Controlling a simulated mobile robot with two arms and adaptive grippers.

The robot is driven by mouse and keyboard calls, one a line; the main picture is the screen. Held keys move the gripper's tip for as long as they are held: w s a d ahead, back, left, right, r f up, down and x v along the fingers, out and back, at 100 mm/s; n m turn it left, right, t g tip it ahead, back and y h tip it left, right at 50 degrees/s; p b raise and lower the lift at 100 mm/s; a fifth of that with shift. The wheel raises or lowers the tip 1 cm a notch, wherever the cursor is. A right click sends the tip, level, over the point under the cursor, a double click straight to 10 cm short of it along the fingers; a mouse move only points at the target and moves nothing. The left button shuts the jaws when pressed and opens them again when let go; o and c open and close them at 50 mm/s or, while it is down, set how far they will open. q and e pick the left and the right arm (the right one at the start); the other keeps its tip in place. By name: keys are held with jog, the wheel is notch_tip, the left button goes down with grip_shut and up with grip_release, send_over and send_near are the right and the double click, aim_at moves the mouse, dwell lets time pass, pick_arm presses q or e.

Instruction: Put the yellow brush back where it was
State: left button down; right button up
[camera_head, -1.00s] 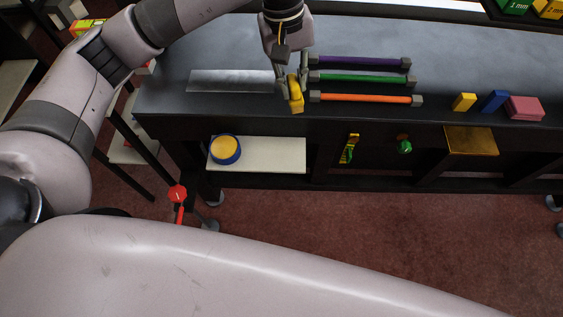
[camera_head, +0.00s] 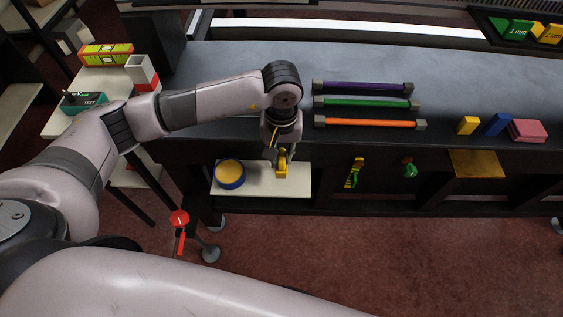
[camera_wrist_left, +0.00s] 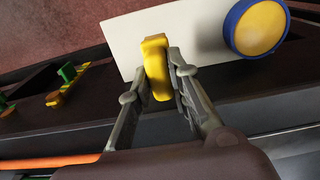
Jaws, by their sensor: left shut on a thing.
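The yellow brush (camera_head: 281,164) is in my left gripper (camera_head: 281,156), in front of the dark table's front edge and over the white shelf (camera_head: 259,187) below. In the left wrist view the brush (camera_wrist_left: 156,66) sits between the two fingers of my left gripper (camera_wrist_left: 162,73), with the white shelf (camera_wrist_left: 118,37) behind it. I cannot tell whether the brush touches the shelf. A round blue and yellow thing (camera_head: 230,173) lies on the shelf's left part. It also shows in the left wrist view (camera_wrist_left: 257,27). My right gripper is not in view.
Purple, green and orange bars (camera_head: 369,123) lie on the tabletop (camera_head: 240,70). Yellow, blue and pink blocks (camera_head: 527,130) lie at right. A green-yellow tool (camera_head: 354,173) and a green knob-like thing (camera_head: 409,169) are on the table's front.

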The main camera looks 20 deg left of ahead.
aim_at(282, 155)
pick_arm(q)
jog(key=shift+f, duration=2.35)
jog(key=c, duration=1.5)
grip_release()
jog(key=shift+r, duration=0.15)
notch_tip(282, 155, up, 12)
jog(key=shift+f+b, duration=0.1)
jog(key=shift+b, duration=0.6)
